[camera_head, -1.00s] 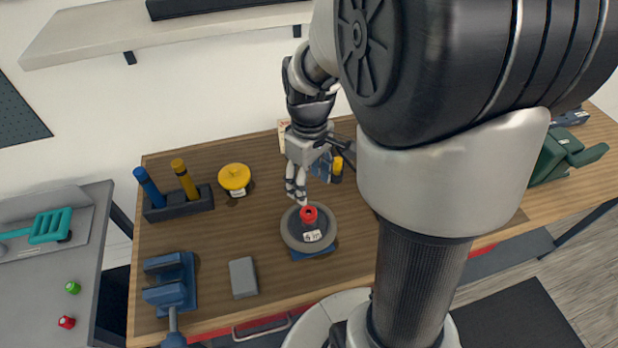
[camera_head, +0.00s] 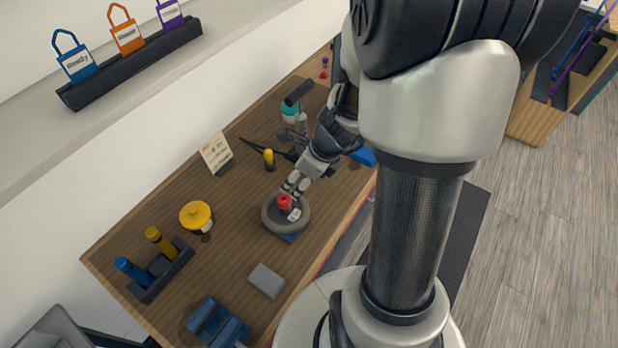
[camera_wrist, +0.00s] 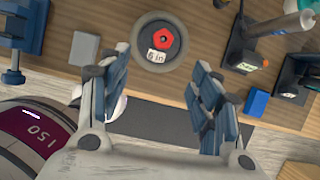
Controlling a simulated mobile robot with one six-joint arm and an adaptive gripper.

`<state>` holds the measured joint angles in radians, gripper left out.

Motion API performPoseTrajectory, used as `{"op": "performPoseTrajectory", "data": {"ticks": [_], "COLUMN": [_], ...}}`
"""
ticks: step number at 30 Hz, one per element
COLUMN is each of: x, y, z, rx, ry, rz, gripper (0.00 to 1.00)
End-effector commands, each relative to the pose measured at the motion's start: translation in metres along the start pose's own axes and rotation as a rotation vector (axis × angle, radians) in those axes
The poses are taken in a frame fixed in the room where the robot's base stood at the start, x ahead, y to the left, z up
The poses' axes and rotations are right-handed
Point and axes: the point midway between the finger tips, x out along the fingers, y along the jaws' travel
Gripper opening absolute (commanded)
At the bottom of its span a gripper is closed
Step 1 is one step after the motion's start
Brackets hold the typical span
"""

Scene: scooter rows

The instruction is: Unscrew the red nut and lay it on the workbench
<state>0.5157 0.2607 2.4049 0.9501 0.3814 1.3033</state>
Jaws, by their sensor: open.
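The red nut (camera_head: 284,201) sits at the centre of a round grey disc-shaped part (camera_head: 270,222) on the workbench (camera_head: 112,258). In the wrist view the red nut (camera_wrist: 162,39) shows from above with a dark hole in its middle, and a white label reading "6 in" is beside it on the grey disc (camera_wrist: 146,67). My gripper (camera_head: 294,187) is close above and behind the nut in the head view. In the wrist view its two fingers (camera_wrist: 160,85) are spread apart with nothing between them, and the nut lies beyond the fingertips, apart from them.
On the workbench are a yellow round-topped item (camera_head: 196,214), a rack with blue and yellow handles (camera_head: 160,270), a grey block (camera_head: 266,281), a blue vise (camera_head: 216,322) and a card sign (camera_head: 215,153). Bare wood lies between the yellow item and the disc.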

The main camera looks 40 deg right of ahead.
Motion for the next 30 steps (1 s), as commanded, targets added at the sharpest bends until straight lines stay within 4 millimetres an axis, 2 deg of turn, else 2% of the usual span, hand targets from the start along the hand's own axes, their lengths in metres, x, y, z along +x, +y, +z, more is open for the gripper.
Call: {"op": "performPoseTrajectory", "data": {"ticks": [4, 8, 24, 30], "x": [0.005, 0.024, 0.132, 0.160], "y": [-0.002, -0.001, -0.002, -0.002], "z": [-0.002, -0.003, -0.004, -0.003], "rx": [0.070, 0.068, 0.064, 0.063], "ry": [0.000, 0.001, 0.001, 0.000], "rz": [-0.007, -0.005, -0.004, -0.006], "gripper": [0.58, 0.58, 0.58, 0.58]}}
